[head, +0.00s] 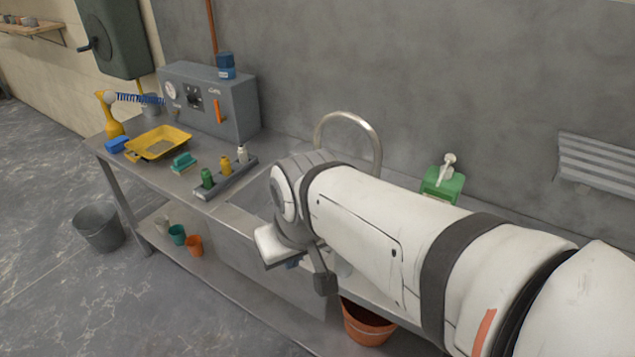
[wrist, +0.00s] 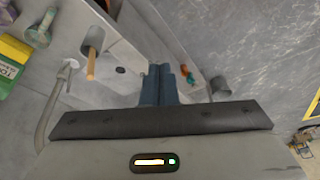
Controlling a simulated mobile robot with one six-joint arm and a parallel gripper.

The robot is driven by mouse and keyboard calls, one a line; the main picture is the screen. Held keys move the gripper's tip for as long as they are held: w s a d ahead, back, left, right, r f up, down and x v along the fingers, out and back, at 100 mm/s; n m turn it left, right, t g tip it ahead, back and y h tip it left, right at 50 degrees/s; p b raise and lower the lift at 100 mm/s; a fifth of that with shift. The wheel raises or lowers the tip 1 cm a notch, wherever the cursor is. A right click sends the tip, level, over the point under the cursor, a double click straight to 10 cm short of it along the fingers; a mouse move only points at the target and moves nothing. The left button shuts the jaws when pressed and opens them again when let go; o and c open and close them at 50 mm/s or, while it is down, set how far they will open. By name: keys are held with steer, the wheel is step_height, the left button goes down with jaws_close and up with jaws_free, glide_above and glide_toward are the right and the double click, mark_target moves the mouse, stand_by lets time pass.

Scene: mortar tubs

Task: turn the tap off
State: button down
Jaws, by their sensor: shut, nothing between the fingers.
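The tap's curved metal spout (head: 352,118) rises behind the sink in the head view, partly covered by my arm. In the wrist view, a bent metal pipe that looks like the tap (wrist: 45,115) is at the left. I cannot make out its handle or whether water runs. The sink basin (head: 252,200) is partly hidden by my arm; its drain (wrist: 121,70) shows in the wrist view. My gripper's blue fingers (wrist: 160,84) are together and empty, to the right of the pipe in the wrist view. In the head view my gripper (head: 292,263) is mostly hidden below my wrist.
A rack of small bottles (head: 226,178), a yellow tray (head: 140,150) and a grey control box (head: 238,112) stand on the left counter. A green dispenser (head: 441,184) stands right of the tap. A grey cylinder with a wooden handle (wrist: 91,65) is near the sink.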

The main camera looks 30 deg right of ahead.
steer(key=w+a+f+n+t+b, duration=0.15)
steer(key=w+t, duration=0.25)
steer(key=w, duration=0.9)
steer(key=w+f+n+t+b, duration=0.15)
steer(key=w+t, duration=0.25)
steer(key=w, duration=1)
steer(key=w+d+f+m+h+b, duration=0.1)
steer(key=w+d+f+h+b, duration=0.2)
steer(key=w+d+f+h, duration=0.4)
steer(key=s+d+f+g+h+b, duration=0.2)
steer(key=s+d+f+g+h, duration=0.7)
steer(key=g+h, duration=0.15)
steer(key=s+d+r+h+p, duration=0.1)
steer(key=s+d, duration=0.1)
steer(key=d, duration=0.8)
steer(key=shift+s+d+r+t+p, duration=0.15)
steer(key=shift+s+d+t+p, duration=0.05)
steer(key=shift+d+t+p, duration=0.15)
